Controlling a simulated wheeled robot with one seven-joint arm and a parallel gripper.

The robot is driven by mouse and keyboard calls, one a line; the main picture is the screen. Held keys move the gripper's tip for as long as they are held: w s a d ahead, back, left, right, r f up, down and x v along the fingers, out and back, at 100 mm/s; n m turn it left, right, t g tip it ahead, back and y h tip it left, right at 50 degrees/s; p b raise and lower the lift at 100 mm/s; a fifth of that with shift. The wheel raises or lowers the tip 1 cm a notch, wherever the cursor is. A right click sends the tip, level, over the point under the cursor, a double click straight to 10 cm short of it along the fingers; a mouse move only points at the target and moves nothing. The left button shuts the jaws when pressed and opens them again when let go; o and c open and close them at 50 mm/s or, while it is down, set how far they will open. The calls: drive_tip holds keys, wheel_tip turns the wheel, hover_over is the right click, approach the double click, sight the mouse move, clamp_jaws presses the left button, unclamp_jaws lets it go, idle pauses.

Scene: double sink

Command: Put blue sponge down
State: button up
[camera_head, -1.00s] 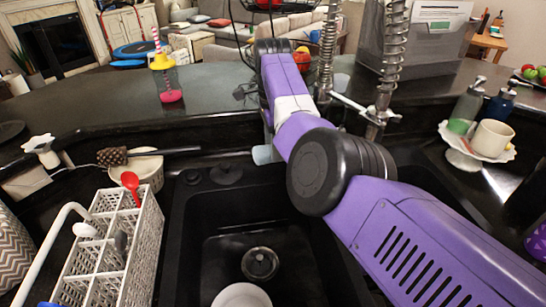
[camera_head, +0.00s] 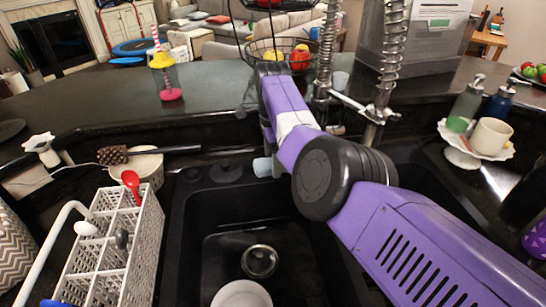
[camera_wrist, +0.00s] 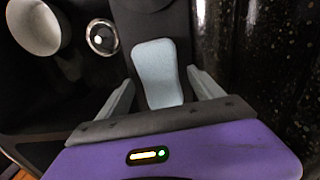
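The pale blue sponge (camera_wrist: 157,70) shows in the middle of the wrist view, lengthwise between the two fingers of my gripper (camera_wrist: 161,80). In the head view the sponge (camera_head: 268,167) sticks out to the left, low beneath my arm, over or at the sink's back ledge. Whether its underside touches the ledge is hidden. My arm hides most of the gripper in the head view.
The black sink basin (camera_head: 215,225) holds a white bowl (camera_head: 242,296). A white utensil rack (camera_head: 115,250) stands at its left. A brush (camera_head: 115,156) and metal faucet springs (camera_head: 386,65) are near the back. A plate stand with a cup (camera_head: 490,138) is at right.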

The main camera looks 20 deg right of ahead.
idle(0.3)
drive_tip(key=r, duration=0.4)
drive_tip(key=r+b, duration=0.1)
drive_tip(key=r, duration=0.2)
drive_tip(key=shift+a+r, duration=0.2)
drive_tip(key=shift+r, duration=0.2)
